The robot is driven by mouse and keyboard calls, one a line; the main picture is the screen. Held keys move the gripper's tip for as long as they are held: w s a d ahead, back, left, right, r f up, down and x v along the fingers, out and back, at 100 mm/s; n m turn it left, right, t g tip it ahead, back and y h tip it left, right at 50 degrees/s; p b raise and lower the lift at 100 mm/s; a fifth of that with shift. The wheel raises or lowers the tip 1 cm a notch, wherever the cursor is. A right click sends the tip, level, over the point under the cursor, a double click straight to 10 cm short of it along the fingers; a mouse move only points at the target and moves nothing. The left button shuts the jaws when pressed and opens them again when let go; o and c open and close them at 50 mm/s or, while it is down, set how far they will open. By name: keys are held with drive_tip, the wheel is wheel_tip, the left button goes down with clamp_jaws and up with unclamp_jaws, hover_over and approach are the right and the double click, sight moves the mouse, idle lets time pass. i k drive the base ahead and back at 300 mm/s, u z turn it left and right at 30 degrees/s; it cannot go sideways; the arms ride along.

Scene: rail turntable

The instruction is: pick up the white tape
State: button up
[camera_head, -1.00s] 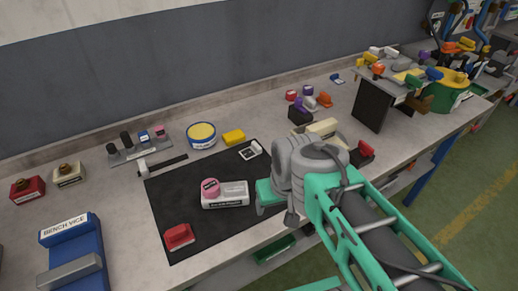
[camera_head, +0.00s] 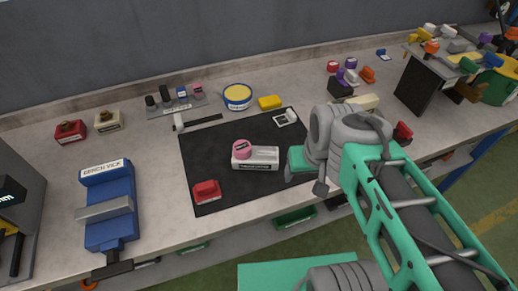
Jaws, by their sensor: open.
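A small white piece (camera_head: 286,117) with a dark middle lies at the back right of the black mat (camera_head: 215,150). It looks like the white tape, but it is too small to be sure. A white labelled block (camera_head: 262,158) lies mid-mat, with a round pink roll (camera_head: 242,148) at its left end. My gripper (camera_head: 300,162) is at the mat's right side, right of the white block and nearer the front than the small white piece. It is open; its fingers are mostly hidden by my grey wrist, and I see nothing held.
A red block (camera_head: 206,192) lies on the mat's front left. A blue bench vice (camera_head: 109,208) is at left. A raised stand (camera_head: 424,88) with coloured items is at right.

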sight(289, 118)
drive_tip(key=u, duration=4)
drive_tip(key=k, duration=0.6)
drive_tip(key=z, duration=0.9)
